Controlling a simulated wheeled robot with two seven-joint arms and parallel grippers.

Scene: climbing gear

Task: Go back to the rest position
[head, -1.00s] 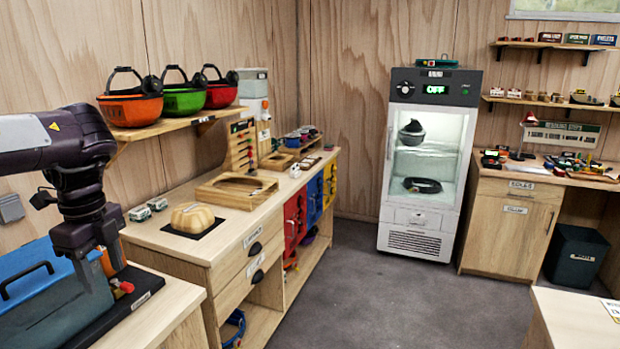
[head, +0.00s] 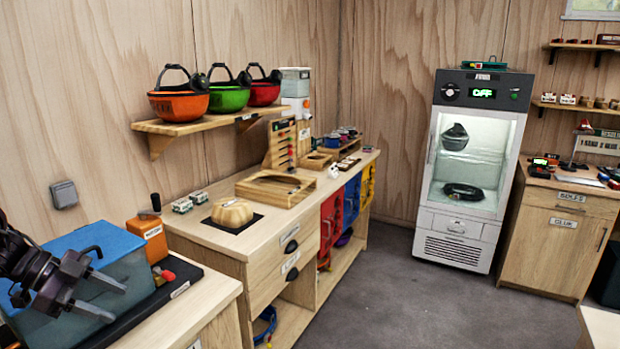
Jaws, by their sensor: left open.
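My left gripper (head: 92,277) is at the lower left of the head view, in front of the blue-lidded box (head: 75,255). Its two dark fingers point right and stand apart, with nothing between them. The rest of my left arm is mostly cut off by the left edge of the view. My right gripper is not in view.
The box and an orange device (head: 149,238) stand on a near bench (head: 190,312). A longer wooden counter (head: 225,245) holds trays and small items. Helmets sit on a wall shelf (head: 172,126). A glass-door cabinet (head: 470,165) stands beyond. Grey floor (head: 390,310) is clear.

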